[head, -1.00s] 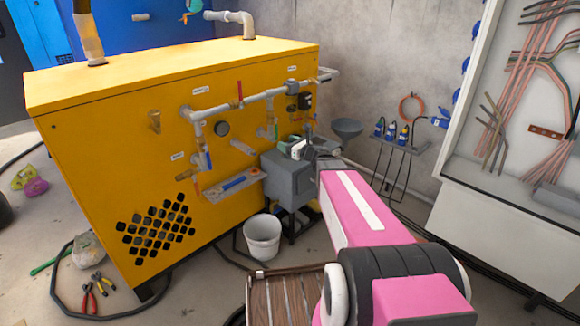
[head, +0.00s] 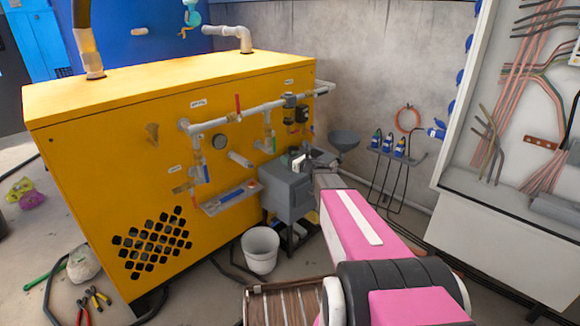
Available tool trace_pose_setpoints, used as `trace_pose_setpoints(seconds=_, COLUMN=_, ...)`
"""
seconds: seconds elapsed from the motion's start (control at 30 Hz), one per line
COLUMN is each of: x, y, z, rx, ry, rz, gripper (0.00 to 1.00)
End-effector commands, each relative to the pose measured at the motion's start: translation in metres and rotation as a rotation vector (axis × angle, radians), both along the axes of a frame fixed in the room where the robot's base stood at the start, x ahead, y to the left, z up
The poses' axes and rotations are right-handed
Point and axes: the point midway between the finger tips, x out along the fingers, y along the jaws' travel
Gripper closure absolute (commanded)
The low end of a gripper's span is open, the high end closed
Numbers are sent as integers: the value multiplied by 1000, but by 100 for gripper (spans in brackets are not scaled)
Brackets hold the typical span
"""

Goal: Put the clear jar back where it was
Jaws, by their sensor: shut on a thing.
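My gripper (head: 306,160) is small in the head view, at the far end of my pink arm, over the grey box stand (head: 289,190) beside the yellow machine. Its jaws are shut on a small pale thing, which I take to be the clear jar; its outline is too small and partly hidden to make out. The filter unit (head: 290,103) hangs on the pipe run of the yellow machine (head: 110,180), above and slightly left of my gripper. A dark green thing (head: 294,152) shows just behind the fingers.
A grey funnel (head: 343,139) is right of my gripper. A small shelf with blue bottles (head: 388,143) stands by the wall. A white bucket (head: 261,248) is on the floor below. A small tray (head: 232,197) juts from the machine. An open white cabinet (head: 490,215) stands at right.

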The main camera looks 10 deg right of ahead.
Motion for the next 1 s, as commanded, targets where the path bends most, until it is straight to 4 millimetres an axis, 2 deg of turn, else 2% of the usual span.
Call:
trace_pose_setpoints(seconds=0.3, x=0, y=0, z=-37, rx=1, ry=1, rz=1, gripper=68)
trace_pose_setpoints(seconds=0.7, x=-1, y=1, z=-42, rx=1, ry=1, rz=1, gripper=68)
trace_pose_setpoints(seconds=0.73, x=-1, y=1, z=-41, rx=0, ry=0, rz=1, gripper=26)
trace_pose_setpoints(seconds=0.77, x=-1, y=0, z=-41, rx=0, ry=0, rz=1, gripper=16)
trace_pose_setpoints(seconds=0.8, x=-1, y=1, z=-41, rx=0, ry=0, rz=1, gripper=10)
trace_pose_setpoints(seconds=1.0, x=-1, y=1, z=-41, rx=0, ry=0, rz=1, gripper=10)
